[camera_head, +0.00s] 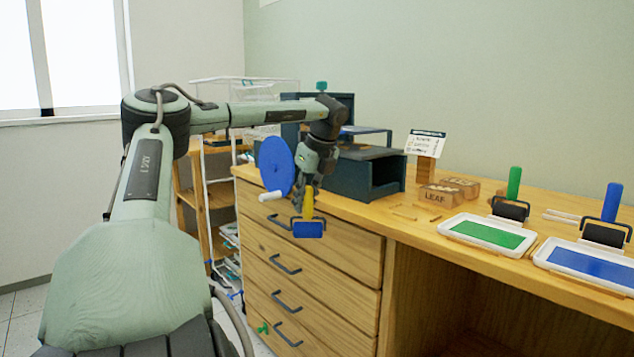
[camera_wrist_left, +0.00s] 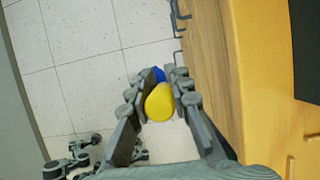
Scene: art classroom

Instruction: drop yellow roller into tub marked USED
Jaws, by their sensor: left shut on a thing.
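The yellow roller (camera_head: 307,201) has a yellow handle and a blue roller end. My left gripper (camera_head: 304,195) is shut on its handle and holds it upright, roller end down, in front of the wooden drawer unit. In the left wrist view the yellow handle (camera_wrist_left: 159,103) sits between the fingers, with a bit of blue beyond it and white floor tiles below. I see no tub marked USED in either view. My right gripper is not in view.
The wooden counter (camera_head: 400,222) with drawers stands close beside the held roller. On it are a dark press (camera_head: 362,178) with a blue wheel (camera_head: 277,165), wooden blocks (camera_head: 437,195), a green ink tray (camera_head: 487,234) and a blue ink tray (camera_head: 590,265), each with a roller.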

